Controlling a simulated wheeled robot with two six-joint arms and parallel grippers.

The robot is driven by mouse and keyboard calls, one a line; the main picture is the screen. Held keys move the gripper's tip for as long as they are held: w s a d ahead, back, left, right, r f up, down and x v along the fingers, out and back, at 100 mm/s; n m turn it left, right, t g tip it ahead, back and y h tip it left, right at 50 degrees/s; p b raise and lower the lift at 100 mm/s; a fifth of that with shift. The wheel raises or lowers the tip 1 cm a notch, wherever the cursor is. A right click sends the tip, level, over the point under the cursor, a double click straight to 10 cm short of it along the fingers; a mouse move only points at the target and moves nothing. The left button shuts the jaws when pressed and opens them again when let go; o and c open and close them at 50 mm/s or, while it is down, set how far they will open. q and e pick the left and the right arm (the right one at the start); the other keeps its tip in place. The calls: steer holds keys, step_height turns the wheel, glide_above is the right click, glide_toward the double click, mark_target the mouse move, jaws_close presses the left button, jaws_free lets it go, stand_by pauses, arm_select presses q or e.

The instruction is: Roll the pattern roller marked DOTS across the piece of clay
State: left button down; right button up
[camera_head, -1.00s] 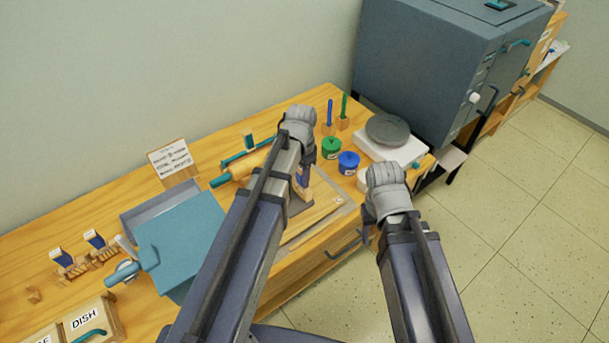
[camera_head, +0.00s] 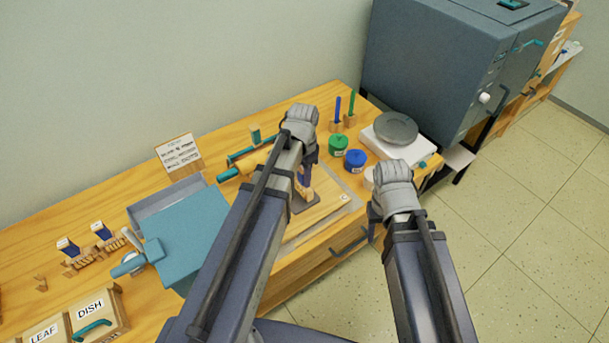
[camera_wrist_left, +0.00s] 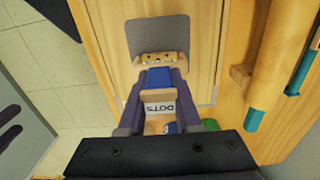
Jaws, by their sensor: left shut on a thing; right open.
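The roller marked DOTS, with a pale label and a blue part, shows in the left wrist view (camera_wrist_left: 158,107). My left gripper (camera_wrist_left: 158,82) is shut on it; in the head view this gripper (camera_head: 305,178) points down over the board. The roller's wooden, dotted end (camera_wrist_left: 155,58) is at the near edge of the flat grey clay (camera_wrist_left: 172,33); I cannot tell if they touch. The clay (camera_head: 302,203) is partly hidden by my left arm in the head view. My right gripper (camera_head: 374,218) is open and empty, in front of the table's edge, its fingers mostly hidden.
The clay lies on a wooden board (camera_head: 328,207). A rolling pin (camera_wrist_left: 265,65) lies beside it. A blue slab machine (camera_head: 185,235) is at left, two other rollers (camera_head: 103,232) beyond.

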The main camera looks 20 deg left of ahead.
arm_select(q)
steer(key=shift+s+a, duration=0.1)
steer(key=shift+s+a+f, duration=0.15)
steer(key=shift+s+a, duration=0.25)
steer(key=shift+s, duration=0.2)
steer(key=shift+s+a, duration=0.1)
steer(key=shift+s, duration=0.05)
steer(key=shift+s+a, duration=0.9)
steer(key=shift+s, duration=0.1)
steer(key=shift+s+a, duration=0.1)
